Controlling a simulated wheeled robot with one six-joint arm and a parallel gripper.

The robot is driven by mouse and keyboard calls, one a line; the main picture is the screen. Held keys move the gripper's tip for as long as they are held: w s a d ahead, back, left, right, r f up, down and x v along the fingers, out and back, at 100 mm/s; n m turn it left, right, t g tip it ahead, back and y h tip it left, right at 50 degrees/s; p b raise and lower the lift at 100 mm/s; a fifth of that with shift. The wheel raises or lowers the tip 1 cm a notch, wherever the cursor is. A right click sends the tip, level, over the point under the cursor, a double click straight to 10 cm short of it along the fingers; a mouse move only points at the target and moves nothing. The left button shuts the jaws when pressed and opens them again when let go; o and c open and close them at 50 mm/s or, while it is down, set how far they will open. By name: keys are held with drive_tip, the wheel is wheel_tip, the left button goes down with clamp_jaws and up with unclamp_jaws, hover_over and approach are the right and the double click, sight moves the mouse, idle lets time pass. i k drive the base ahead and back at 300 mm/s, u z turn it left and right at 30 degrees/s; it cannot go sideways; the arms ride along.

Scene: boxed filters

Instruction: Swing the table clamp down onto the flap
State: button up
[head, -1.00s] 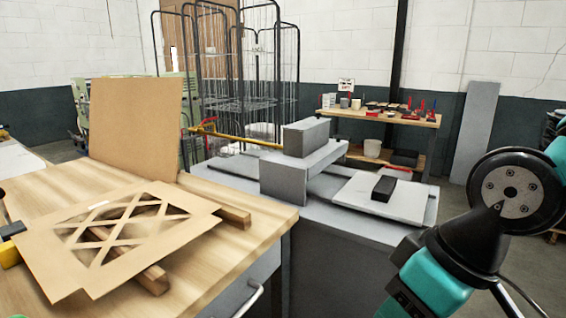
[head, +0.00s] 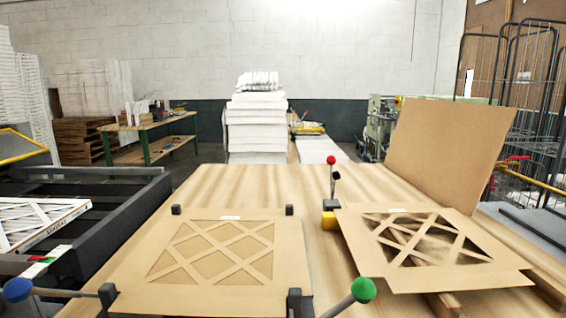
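A clamp lever with a red ball (head: 331,160) stands upright between the two lattice-cut cardboard sheets. The right sheet (head: 352,232) lies raised on wooden bars. A plain brown cardboard panel (head: 448,150) stands upright and leans back behind it; I cannot tell which part is the flap. The left sheet (head: 205,300) lies flat between dark corner blocks. A green-ball lever (head: 363,290) and a blue-ball lever (head: 17,290) are at the near edge. My gripper is not in view.
The wooden table (head: 250,182) is bare behind the sheets. A dark frame (head: 120,215) stands left, with a white lattice filter (head: 40,222) in it. Wire cages (head: 515,90) and a grey surface (head: 535,225) lie right. White stacks (head: 255,125) stand behind.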

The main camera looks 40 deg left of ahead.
sight(334, 176)
drive_tip(key=u, duration=1.3)
drive_tip(key=k, duration=0.5)
drive_tip(key=u, duration=0.55)
drive_tip(key=i, duration=0.8)
